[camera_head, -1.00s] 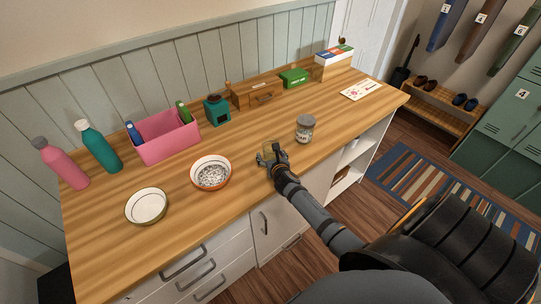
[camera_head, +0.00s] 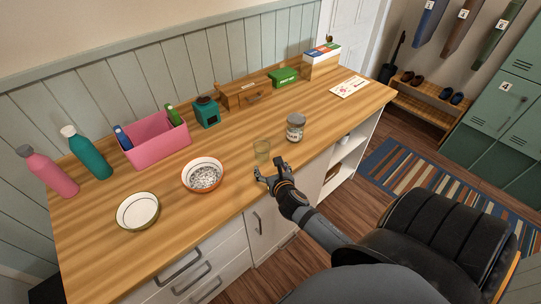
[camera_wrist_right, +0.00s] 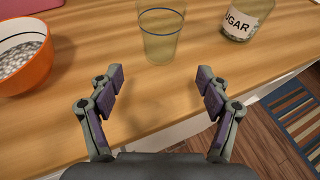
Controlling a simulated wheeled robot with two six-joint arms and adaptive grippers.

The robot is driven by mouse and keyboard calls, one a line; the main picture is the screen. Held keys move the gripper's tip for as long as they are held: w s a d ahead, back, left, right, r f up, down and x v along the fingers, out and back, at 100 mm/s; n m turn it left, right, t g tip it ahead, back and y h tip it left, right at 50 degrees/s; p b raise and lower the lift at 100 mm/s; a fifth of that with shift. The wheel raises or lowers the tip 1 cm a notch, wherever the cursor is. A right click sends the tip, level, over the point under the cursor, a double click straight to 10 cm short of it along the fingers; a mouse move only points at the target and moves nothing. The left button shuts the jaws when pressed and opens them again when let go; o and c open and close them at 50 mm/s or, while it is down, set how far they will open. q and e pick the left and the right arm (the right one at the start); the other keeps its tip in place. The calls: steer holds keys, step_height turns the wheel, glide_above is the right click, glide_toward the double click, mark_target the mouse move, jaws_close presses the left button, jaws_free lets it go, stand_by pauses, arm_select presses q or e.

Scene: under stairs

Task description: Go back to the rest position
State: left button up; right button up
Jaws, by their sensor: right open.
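My right gripper (camera_head: 268,176) is open and empty over the front edge of the wooden counter (camera_head: 120,245). In the right wrist view its two fingers (camera_wrist_right: 162,85) stand wide apart with nothing between them. A clear drinking glass (camera_head: 262,149) stands upright on the counter just beyond the fingertips, apart from them; it also shows in the right wrist view (camera_wrist_right: 162,35). My left gripper is not in view.
A sugar jar (camera_head: 295,128) stands right of the glass. An orange bowl (camera_head: 203,174) with pale contents and a white bowl (camera_head: 138,211) are to the left. A pink bin (camera_head: 158,140) and bottles stand behind.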

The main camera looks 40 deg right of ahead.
steer(key=shift+s, duration=0.1)
stand_by(0.5)
steer(key=shift+s+m, duration=0.25)
steer(key=shift+m, duration=0.65)
steer(key=s+a+m+g+y, duration=0.2)
steer(key=s+a+m+g, duration=0.3)
steer(key=s+m, duration=0.7)
steer(key=s+a+m+g+y, duration=0.2)
steer(key=s+a+m+g, duration=0.3)
steer(key=m, duration=1.2)
steer(key=s+d+f+b, duration=0.1)
steer(key=d+f, duration=0.1)
steer(key=f, duration=1.2)
steer(key=s+d+f+b, duration=0.1)
steer(key=s+f, duration=0.1)
steer(key=f, duration=1.2)
steer(key=s+d+f+m+g, duration=0.1)
steer(key=s+f, duration=1.6)
steer(key=s, duration=0.1)
steer(key=shift+s+d+f+g+b, duration=0.2)
steer(key=shift+s+f+g+b, duration=0.1)
steer(key=shift+b, duration=0.1)
